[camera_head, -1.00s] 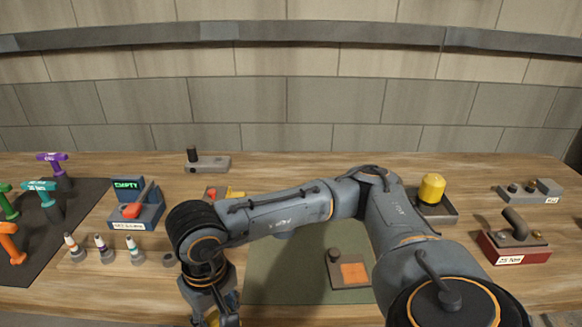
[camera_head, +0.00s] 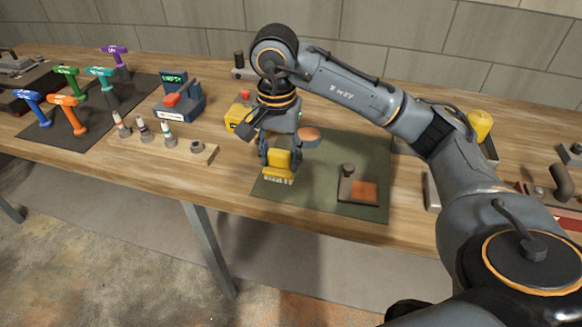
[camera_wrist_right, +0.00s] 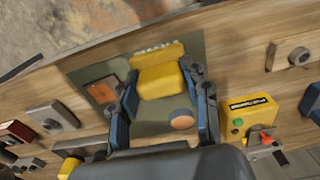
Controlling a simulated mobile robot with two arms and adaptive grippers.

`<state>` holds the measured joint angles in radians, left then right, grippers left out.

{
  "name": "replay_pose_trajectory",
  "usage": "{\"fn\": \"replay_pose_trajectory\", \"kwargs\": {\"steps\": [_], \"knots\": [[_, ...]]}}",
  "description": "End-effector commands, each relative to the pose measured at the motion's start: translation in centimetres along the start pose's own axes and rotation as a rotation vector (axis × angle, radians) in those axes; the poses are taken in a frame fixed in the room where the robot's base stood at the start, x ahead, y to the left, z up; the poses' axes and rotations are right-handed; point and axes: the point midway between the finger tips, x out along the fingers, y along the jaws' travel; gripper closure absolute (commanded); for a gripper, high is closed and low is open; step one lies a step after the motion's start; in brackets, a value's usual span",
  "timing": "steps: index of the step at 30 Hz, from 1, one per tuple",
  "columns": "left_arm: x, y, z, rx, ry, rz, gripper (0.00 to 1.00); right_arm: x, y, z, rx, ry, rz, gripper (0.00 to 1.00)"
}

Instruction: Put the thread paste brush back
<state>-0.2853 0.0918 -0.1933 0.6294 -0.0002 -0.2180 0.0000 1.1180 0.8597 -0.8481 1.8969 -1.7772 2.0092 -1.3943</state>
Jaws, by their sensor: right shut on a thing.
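My right gripper (camera_head: 278,154) is shut on a yellow brush (camera_head: 279,168) with pale bristles, held bristles down over the left part of the green mat (camera_head: 330,152). In the right wrist view the brush (camera_wrist_right: 160,82) sits between the two fingers (camera_wrist_right: 163,72), its bristles pointing away from the gripper. A wooden rack (camera_head: 184,154) to the left holds several small capped tubes or brushes; a dark ring-shaped seat (camera_head: 197,146) at its right end is empty. It also shows in the right wrist view (camera_wrist_right: 298,53). My left gripper is not in view.
A copper-coloured disc (camera_head: 309,133) and a block with an orange pad (camera_head: 358,190) are on the mat. A yellow box (camera_head: 237,117) stands behind left of the gripper. A blue EMPTY-display unit (camera_head: 180,107) and several coloured T-handled tools (camera_head: 66,104) are farther left.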

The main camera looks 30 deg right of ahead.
Motion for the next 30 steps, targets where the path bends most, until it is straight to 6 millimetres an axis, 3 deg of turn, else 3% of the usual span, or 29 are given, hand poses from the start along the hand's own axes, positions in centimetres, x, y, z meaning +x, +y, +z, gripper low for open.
{"fn": "replay_pose_trajectory", "kwargs": {"steps": [3,11,19,24,30], "knots": [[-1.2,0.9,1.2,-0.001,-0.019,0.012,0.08,1.1,0.1,-3.0,0.005,-0.003,0.004,0.88],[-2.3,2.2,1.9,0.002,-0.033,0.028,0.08,5.6,0.1,-6.4,-0.001,0.000,0.002,0.88],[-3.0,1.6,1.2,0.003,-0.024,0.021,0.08,7.8,0.1,-7.9,-0.002,-0.002,0.003,0.88],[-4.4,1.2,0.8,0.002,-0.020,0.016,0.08,10.0,0.1,-7.7,-0.004,-0.001,0.001,0.88],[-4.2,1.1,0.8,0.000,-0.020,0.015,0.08,10.6,0.0,-7.7,-0.005,0.001,-0.001,0.88]]}}
